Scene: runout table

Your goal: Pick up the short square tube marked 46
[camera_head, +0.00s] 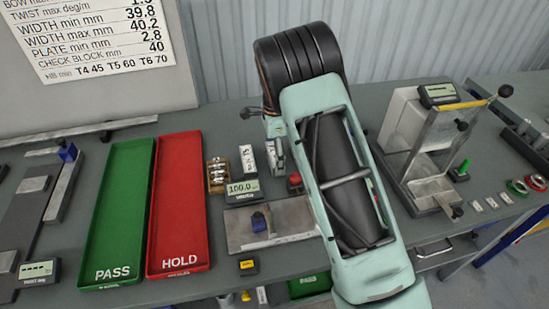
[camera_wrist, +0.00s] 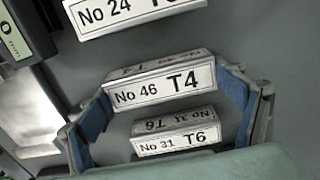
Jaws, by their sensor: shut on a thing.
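The short square tube marked 46 (camera_wrist: 160,87) shows in the wrist view with a white label reading "No 46 T4". My gripper (camera_wrist: 165,101) has a blue-padded finger at each end of this tube and is shut on it. I cannot tell whether the tube is clear of the table. A tube marked 31 (camera_wrist: 176,143), labelled T6, lies beside it on the near side. A tube marked 24 (camera_wrist: 130,15) lies on the far side, partly cut off. In the head view my arm covers much of the middle, and the held tube is not clearly readable.
In the head view a green PASS tray (camera_head: 121,215) and a red HOLD tray (camera_head: 181,204) look empty. A display reading 100.0 (camera_head: 243,188) and a metal plate (camera_head: 290,220) stand nearby. A gauge stand (camera_head: 425,150) is to the right of my arm.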

